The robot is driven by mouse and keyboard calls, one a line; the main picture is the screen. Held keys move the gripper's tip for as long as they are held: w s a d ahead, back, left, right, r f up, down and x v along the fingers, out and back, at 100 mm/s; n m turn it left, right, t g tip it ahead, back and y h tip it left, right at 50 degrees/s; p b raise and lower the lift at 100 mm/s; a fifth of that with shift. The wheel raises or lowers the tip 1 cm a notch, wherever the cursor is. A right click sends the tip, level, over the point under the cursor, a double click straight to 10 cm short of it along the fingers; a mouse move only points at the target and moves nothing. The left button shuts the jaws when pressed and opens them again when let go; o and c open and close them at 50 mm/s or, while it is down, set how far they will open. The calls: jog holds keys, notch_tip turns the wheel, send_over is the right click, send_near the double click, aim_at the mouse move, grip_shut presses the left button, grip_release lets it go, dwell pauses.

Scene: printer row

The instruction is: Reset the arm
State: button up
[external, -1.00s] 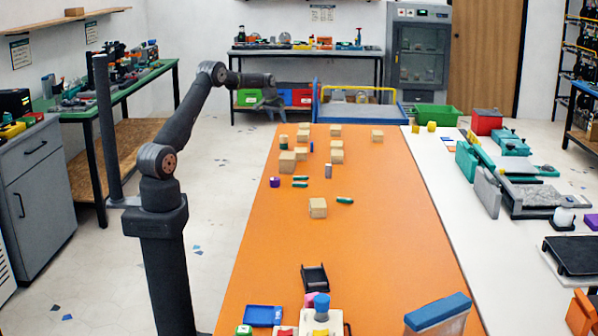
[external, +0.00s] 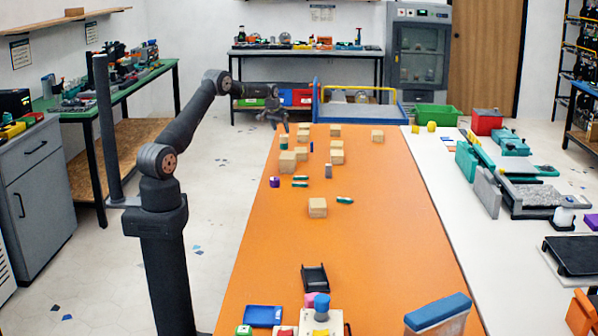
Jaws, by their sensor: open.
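My gripper (external: 272,121) is open and small in the external view. It hangs at the far left edge of the orange table (external: 390,240), pointing down, at the end of my raised arm. Nothing shows between its fingers, though the detail is small. It is close to several wooden blocks at the far end of the table, and I cannot tell its height above the surface.
Several wooden blocks stand at the table's far end, and one block (external: 317,208) stands nearer the middle. A black holder (external: 314,277) and a blue tray (external: 263,316) are near the front.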

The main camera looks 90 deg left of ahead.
aim_at(283, 136)
jog(key=x, duration=0.5)
jog(key=shift+f, duration=0.3)
notch_tip(283, 136, up, 2)
jog(key=shift+r, duration=0.75)
jog(key=shift+f, duration=0.1)
